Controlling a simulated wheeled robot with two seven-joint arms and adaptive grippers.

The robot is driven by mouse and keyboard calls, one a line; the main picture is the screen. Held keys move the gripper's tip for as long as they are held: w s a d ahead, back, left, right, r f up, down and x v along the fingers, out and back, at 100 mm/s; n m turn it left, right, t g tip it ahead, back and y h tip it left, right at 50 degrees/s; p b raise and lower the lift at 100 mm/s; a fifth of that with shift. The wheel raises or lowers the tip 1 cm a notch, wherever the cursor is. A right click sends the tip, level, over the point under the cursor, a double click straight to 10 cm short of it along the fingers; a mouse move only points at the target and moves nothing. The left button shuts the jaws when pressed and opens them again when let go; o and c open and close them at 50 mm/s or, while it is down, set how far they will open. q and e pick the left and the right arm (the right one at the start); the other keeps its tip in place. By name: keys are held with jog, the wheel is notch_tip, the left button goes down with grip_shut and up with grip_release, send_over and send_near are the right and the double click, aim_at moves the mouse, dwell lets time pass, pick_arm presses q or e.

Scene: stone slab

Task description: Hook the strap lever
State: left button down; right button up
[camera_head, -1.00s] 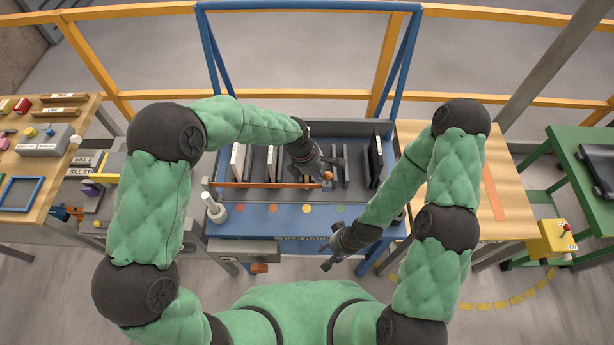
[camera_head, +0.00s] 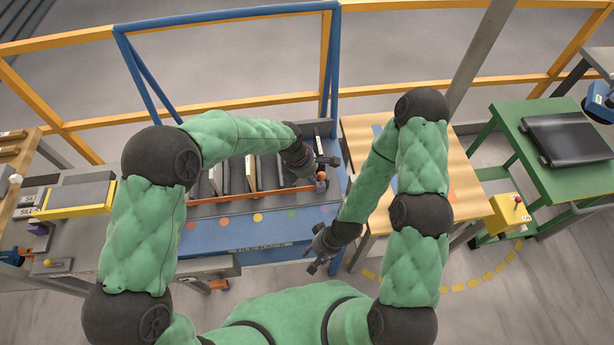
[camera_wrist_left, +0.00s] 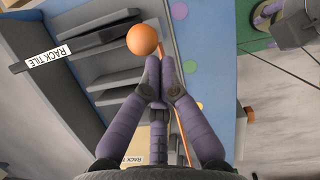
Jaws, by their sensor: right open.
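The strap lever's orange ball (camera_head: 321,176) is at the right end of the orange strap (camera_head: 225,196), which runs across the front of the rack (camera_head: 262,232). My left gripper (camera_head: 326,168) is at the lever. In the left wrist view its fingers (camera_wrist_left: 163,68) are drawn together, with the ball (camera_wrist_left: 143,39) just past the tips and the strap running behind them. The exact contact is hidden by the fingers. My right gripper (camera_head: 318,256) is open and empty, low in front of the rack's right part. I cannot make out a catch for the lever.
Dark and pale slabs (camera_head: 251,174) stand upright in the rack behind the strap. A wooden table (camera_head: 462,200) is just right of the rack, and a green table (camera_head: 545,150) stands farther right. A yellow control box (camera_head: 508,213) is beside it. Railings close off the back.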

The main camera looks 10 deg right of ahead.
pick_arm(q)
jog(key=d, duration=0.7)
jog(key=shift+s+d, duration=0.3)
jog(key=shift+d, duration=0.05)
